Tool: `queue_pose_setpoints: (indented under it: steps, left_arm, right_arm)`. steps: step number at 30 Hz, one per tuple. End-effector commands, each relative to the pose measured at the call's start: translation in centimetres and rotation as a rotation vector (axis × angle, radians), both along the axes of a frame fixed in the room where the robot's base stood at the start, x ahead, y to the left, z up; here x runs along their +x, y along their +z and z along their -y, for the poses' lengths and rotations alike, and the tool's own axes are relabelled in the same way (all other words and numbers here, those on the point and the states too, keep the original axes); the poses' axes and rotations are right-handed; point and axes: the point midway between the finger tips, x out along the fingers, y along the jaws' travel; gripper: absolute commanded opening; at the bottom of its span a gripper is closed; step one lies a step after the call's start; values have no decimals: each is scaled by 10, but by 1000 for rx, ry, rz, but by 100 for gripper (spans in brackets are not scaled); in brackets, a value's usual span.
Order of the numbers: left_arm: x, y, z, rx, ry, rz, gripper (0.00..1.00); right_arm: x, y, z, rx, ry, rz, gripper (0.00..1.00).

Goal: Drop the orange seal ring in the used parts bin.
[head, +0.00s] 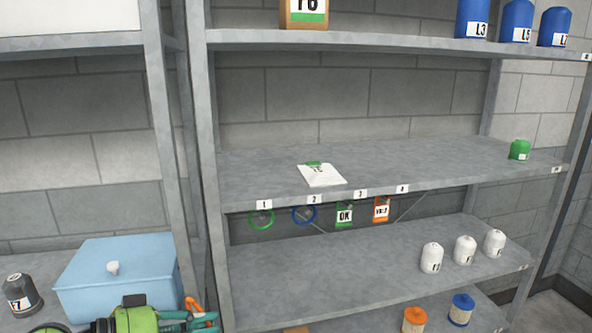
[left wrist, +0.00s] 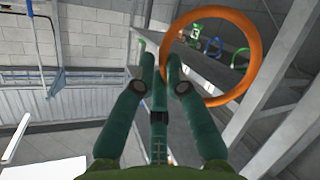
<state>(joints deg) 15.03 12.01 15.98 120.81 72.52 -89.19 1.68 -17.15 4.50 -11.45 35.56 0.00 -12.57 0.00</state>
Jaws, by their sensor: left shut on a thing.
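The orange seal ring (left wrist: 257,58) is a thin hoop between the fingertips of my left gripper (left wrist: 164,65). My left gripper is shut on it and holds it by its near left edge. In the head view my left gripper (head: 205,320) is at the bottom, just right of the light blue box, with part of the orange ring (head: 194,306) showing above its fingers. I see no container marked as the used parts bin. My right gripper is not in view.
A light blue lidded box (head: 115,280) stands at lower left beside a dark canister (head: 20,295). A grey rack post (head: 205,180) rises right of it. Green ring (head: 262,219), blue ring (head: 304,215) and tags hang under the middle shelf (head: 430,165). White canisters (head: 465,250) stand lower right.

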Motion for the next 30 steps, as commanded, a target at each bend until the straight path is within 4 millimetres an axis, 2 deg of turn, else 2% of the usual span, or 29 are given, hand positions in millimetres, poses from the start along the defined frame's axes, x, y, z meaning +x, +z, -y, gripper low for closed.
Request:
queue_pose_setpoints:
  steps: [1,6,12,30]
  left_arm:
    - [-15,-14,-5,2,9,-6,0]
    - [-55,-38,-17,1,33,-6,0]
    - [-81,-50,-23,0,45,-3,0]
    - [-86,-53,-25,4,44,-5,0]
  right_arm:
    - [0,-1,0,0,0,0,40]
    - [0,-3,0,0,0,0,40]
    - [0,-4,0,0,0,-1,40]
    - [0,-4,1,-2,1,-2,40]
